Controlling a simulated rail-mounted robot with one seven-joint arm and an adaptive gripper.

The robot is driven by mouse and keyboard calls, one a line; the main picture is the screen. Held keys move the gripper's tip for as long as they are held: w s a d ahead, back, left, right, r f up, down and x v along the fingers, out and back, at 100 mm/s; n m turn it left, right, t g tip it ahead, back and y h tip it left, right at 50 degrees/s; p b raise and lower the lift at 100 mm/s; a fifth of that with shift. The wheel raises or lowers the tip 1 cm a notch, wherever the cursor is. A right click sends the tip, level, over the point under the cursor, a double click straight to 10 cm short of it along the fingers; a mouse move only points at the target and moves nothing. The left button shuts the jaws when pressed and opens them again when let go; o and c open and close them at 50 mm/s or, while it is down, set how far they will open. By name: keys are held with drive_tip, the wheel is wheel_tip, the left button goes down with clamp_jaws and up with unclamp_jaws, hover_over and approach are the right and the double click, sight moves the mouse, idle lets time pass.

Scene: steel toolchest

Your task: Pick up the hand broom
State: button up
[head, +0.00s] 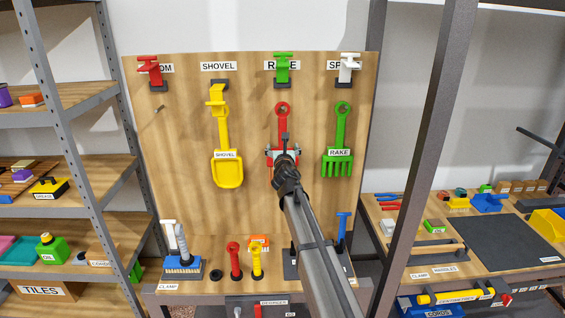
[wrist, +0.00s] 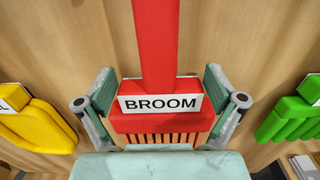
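The red hand broom (head: 283,122) hangs upright on the wooden pegboard, between the yellow shovel (head: 227,168) and the green rake (head: 339,140). In the wrist view the broom's handle (wrist: 165,40) rises from a wide head with a white BROOM label (wrist: 160,104). Bristles show below the head. My gripper (head: 283,153) is in front of the broom head and hides its lower part in the head view. In the wrist view my gripper (wrist: 160,92) is open, with one finger on each side of the broom head and small gaps beside it.
Coloured clamps, such as the green one (head: 283,68), sit along the board's top. Below is a bench (head: 210,283) with a blue brush (head: 182,266) and several upright tools. Shelves (head: 75,183) stand left; a grey post (head: 430,150) and worktable are at right.

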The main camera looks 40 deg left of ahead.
drive_tip(key=c, duration=1)
drive_tip(key=shift+c, duration=0.2)
drive_tip(key=shift+r, duration=0.15)
